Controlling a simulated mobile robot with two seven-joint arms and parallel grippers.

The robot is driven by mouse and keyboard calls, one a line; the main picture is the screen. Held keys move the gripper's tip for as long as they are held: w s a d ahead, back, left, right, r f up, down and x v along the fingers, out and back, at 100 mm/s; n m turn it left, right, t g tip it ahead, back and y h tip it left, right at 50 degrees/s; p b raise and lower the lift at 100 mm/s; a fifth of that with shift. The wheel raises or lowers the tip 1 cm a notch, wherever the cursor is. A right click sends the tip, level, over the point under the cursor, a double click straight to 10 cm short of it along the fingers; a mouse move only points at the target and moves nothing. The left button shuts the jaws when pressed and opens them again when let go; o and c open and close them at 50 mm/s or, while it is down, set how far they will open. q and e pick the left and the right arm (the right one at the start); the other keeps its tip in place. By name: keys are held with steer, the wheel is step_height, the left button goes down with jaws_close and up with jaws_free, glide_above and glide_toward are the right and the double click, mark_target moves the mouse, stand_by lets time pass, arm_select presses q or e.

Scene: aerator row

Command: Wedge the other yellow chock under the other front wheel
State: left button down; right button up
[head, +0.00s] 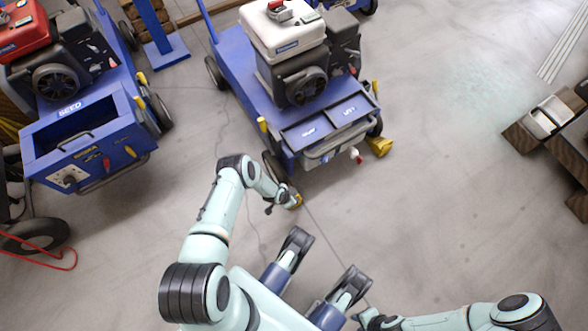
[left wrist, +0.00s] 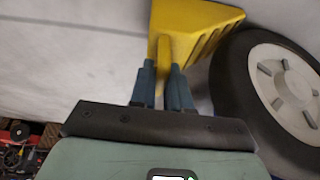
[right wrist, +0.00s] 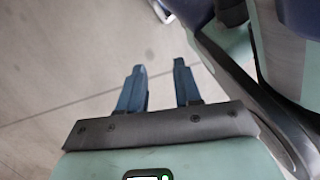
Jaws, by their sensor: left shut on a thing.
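The blue machine (head: 290,115) stands ahead of me. One yellow chock (head: 379,147) lies on the floor at its right front wheel (head: 375,128). My left gripper (head: 287,199) is shut on the handle of the other yellow chock (head: 297,201), close to the left front wheel (head: 272,168). In the left wrist view this chock (left wrist: 205,28) sits beside the tire (left wrist: 235,95), its ribbed side toward it; I cannot tell whether they touch. My left gripper (left wrist: 162,72) covers the handle's lower part. My right gripper (right wrist: 157,72) is open and empty, low over bare floor.
A second blue machine (head: 90,130) stands at the left, with a red hose (head: 60,262) on the floor. Wooden blocks (head: 525,137) lie at the right. The floor (head: 440,190) between the machine and these blocks is clear.

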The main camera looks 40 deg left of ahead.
arm_select(q)
steer(key=shift+a, duration=0.1)
steer(key=c, duration=1)
jaws_free()
steer(key=p+v, duration=0.6)
steer(key=v, duration=0.7)
steer(key=shift+r, duration=0.2)
arm_select(e)
steer(key=w+a+r+t, duration=0.1)
steer(key=w+r+t, duration=0.3)
steer(key=w+r, duration=0.4)
steer(key=w, duration=0.4)
steer(key=shift+a+r+n, duration=0.3)
steer(key=shift+n, duration=0.1)
arm_select(q)
step_height(320, 180, up, 7)
steer(key=p, duration=0.5)
arm_select(e)
steer(key=shift+t, duration=0.3)
step_height(320, 180, up, 6)
steer(key=shift+f, duration=0.15)
